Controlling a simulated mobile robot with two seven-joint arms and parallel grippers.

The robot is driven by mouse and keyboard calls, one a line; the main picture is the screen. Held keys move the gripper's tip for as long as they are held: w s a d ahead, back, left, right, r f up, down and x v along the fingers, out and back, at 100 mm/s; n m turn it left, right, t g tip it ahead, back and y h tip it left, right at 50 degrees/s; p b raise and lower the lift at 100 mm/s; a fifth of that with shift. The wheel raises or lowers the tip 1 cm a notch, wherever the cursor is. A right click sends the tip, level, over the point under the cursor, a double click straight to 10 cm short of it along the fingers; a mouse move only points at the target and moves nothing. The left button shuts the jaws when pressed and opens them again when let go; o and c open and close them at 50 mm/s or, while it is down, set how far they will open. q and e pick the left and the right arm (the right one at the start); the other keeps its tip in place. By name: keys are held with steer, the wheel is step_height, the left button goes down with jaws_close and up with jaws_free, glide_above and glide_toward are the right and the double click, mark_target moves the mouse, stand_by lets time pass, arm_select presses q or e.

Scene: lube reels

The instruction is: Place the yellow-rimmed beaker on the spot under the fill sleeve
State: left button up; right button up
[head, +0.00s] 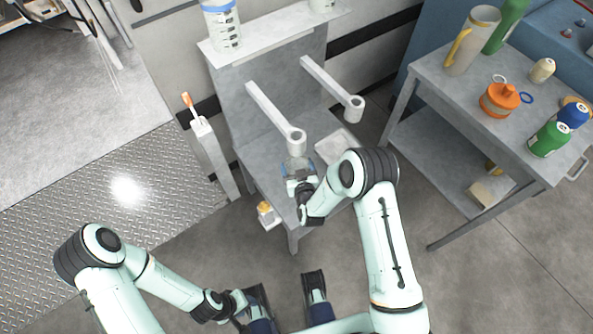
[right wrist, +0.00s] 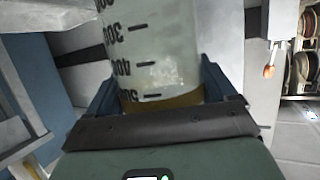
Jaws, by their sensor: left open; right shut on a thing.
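My right gripper (head: 298,181) is shut on the yellow-rimmed beaker (head: 297,163), close to the fill sleeve (head: 297,142) at the end of the left-hand bracket arm. In the right wrist view the beaker (right wrist: 155,50) is clear with black graduation marks. Its yellow band (right wrist: 163,101) lies low in the picture between the two blue fingers. The spot under the sleeve is hidden by my gripper and the beaker; I cannot tell whether the beaker touches the stand (head: 262,150). My left gripper (head: 255,303) is open, low in the view, away from the stand.
A second bracket arm ends in another sleeve (head: 354,108), with a pale square plate (head: 338,147) below it. A blue-rimmed beaker (head: 222,25) stands on the upper shelf. A narrow post (head: 210,160) stands at left. The right table (head: 440,85) holds a jug and bottles.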

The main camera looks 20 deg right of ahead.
mark_target(295, 165)
steer(key=shift+w, duration=0.3)
steer(key=shift+f, duration=0.3)
steer(key=shift+f+b, duration=0.35)
steer(key=shift+f, duration=1.1)
steer(key=shift+f, duration=0.15)
steer(key=o, duration=1.3)
